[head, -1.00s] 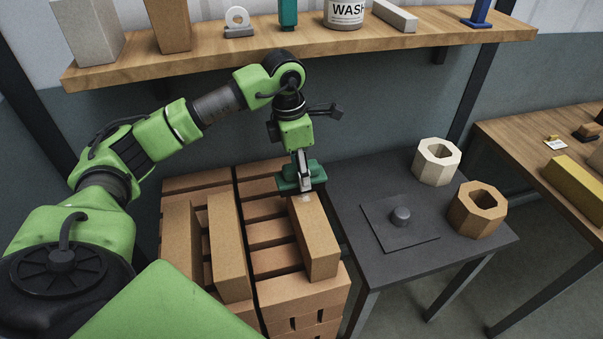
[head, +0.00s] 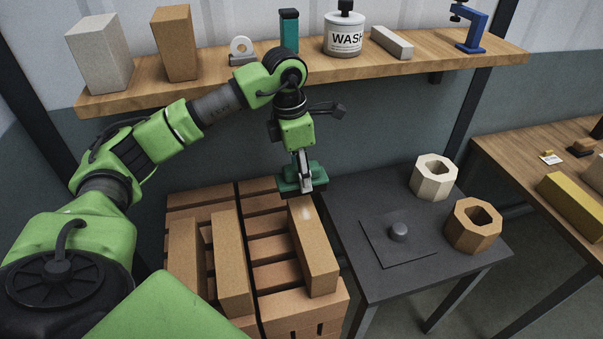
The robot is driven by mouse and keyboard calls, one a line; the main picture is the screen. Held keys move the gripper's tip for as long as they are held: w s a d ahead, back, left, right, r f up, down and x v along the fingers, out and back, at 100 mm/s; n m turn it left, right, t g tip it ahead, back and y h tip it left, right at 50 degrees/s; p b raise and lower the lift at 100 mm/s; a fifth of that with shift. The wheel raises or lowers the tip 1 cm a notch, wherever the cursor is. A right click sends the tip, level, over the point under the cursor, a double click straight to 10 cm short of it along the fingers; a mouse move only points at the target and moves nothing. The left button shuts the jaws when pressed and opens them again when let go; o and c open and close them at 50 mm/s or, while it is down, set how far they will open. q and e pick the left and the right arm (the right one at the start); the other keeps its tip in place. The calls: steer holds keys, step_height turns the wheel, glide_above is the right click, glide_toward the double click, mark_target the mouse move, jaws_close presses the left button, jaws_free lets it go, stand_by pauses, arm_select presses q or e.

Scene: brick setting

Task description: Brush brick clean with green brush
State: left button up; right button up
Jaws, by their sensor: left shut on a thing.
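My left gripper (head: 303,172) points down and is shut on the green brush (head: 290,182). The brush is at the far end of a tan brick (head: 317,258) that lies lengthwise on top of the brick stack. A pale dusty patch (head: 306,212) shows on the brick's top, just in front of the brush. I cannot tell whether the bristles touch the brick. My right gripper is not in view.
More bricks (head: 230,265) lie on the stack to the left. A dark table (head: 352,212) at right holds a cream octagonal block (head: 435,178), a tan one (head: 474,226) and a plate with a knob (head: 398,232). A wooden shelf (head: 200,90) with a WASH bottle (head: 343,36) runs behind.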

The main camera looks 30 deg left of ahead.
arm_select(q)
steer(key=shift+r+p, duration=1)
steer(key=shift+r, duration=0.55)
steer(key=shift+f, duration=0.1)
